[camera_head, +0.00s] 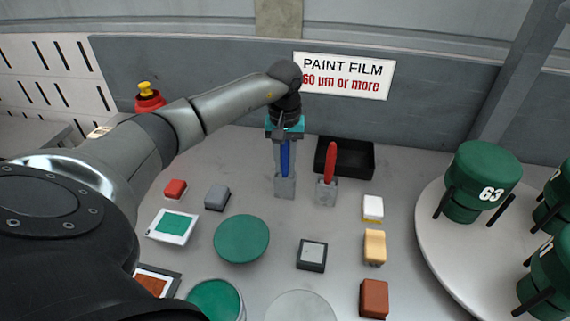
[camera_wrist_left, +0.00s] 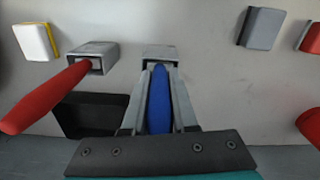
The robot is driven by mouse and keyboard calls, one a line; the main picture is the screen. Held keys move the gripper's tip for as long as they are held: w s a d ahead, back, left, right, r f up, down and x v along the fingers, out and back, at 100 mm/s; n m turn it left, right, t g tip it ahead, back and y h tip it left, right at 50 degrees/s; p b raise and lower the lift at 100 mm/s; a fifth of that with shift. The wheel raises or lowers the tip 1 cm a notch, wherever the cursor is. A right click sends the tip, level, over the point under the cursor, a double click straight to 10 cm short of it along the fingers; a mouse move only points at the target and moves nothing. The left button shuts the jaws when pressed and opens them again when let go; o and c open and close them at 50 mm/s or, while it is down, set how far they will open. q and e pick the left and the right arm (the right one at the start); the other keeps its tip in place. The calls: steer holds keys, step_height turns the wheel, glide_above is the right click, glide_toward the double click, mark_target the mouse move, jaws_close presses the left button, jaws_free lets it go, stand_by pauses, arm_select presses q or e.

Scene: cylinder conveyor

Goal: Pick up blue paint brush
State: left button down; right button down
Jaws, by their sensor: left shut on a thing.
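The blue paint brush (camera_head: 285,159) stands upright in its grey holder (camera_head: 284,188) near the back of the table. My left gripper (camera_head: 285,150) reaches down from above and is shut on the brush handle. In the left wrist view the blue handle (camera_wrist_left: 159,100) lies between the two grey fingers (camera_wrist_left: 159,105), with its far end at the holder's opening (camera_wrist_left: 160,52). The brush's lower end is hidden in the holder. My right gripper is not in view.
A red brush (camera_head: 330,162) stands in a second holder (camera_head: 326,192) just to the right, with a black tray (camera_head: 357,158) behind. Small blocks, a green disc (camera_head: 241,239) and paint containers fill the front. A turntable (camera_head: 440,240) with green cylinders stands at right.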

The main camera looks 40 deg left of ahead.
arm_select(q)
step_height(320, 180, up, 20)
steer(key=p, duration=0.2)
steer(key=shift+p, duration=0.4)
steer(key=shift+f, duration=0.1)
stand_by(0.4)
